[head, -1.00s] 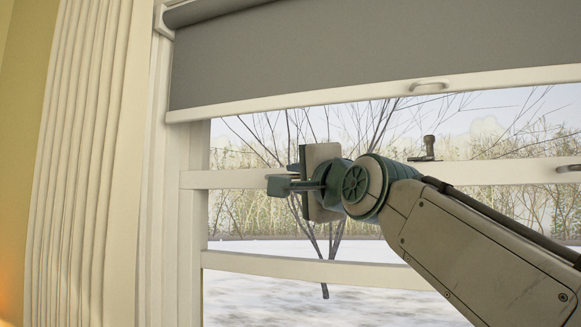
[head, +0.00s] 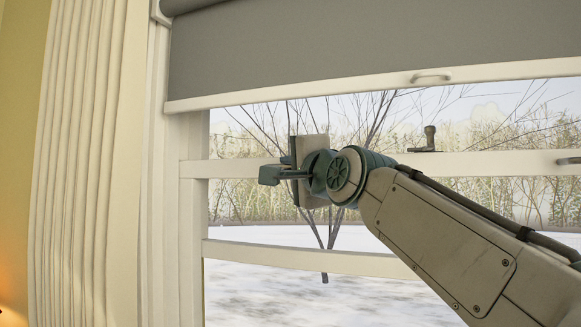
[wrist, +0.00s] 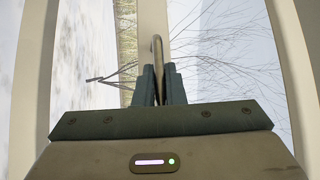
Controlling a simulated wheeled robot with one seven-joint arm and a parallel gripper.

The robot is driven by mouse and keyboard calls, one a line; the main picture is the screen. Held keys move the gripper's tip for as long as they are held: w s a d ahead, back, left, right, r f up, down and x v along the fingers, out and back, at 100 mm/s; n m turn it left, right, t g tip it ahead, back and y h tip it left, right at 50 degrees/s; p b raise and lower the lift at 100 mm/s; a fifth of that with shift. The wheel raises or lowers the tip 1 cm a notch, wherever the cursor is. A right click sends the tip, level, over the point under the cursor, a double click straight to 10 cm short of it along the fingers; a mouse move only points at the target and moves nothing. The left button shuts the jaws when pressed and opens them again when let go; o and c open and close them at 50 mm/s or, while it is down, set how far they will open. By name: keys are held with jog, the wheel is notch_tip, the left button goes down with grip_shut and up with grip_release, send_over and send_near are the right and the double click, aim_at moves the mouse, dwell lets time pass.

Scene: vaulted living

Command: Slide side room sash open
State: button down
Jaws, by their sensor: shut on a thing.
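The window sash's pale cream rail (head: 470,163) crosses the head view at mid-height, with a dark lock lever (head: 428,140) on top. My gripper (head: 277,173) is at the left part of this rail. In the wrist view, my gripper (wrist: 160,88) is shut on a thin looped sash handle (wrist: 157,50) that stands in front of the rail (wrist: 153,18). In the head view my gripper hides that handle. A second handle (head: 568,160) shows at the right edge. A lower rail (head: 310,259) runs below.
A grey roller blind (head: 370,50) covers the window's top, with a pull (head: 430,76) on its bottom bar. A pleated cream curtain (head: 85,160) hangs at the left beside the window frame. Bare branches and snowy ground show through the glass.

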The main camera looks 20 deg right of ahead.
notch_tip(320, 180, up, 5)
jog(key=p, duration=0.2)
jog(key=shift+f+p, duration=0.2)
jog(key=shift+p, duration=0.1)
jog(key=shift+f, duration=0.1)
jog(key=c, duration=1.8)
grip_release()
jog(key=shift+s+f, duration=0.1)
jog(key=shift+s+d+b, duration=0.1)
jog(key=shift+s+b, duration=0.1)
jog(key=shift+b, duration=0.15)
jog(key=s+b, duration=0.1)
jog(key=s, duration=0.3)
jog(key=s+d+f+b, duration=0.1)
jog(key=s+b, duration=0.1)
jog(key=s, duration=0.2)
jog(key=s+d+b, duration=0.1)
jog(key=s, duration=0.4)
jog(key=shift+f, duration=0.35)
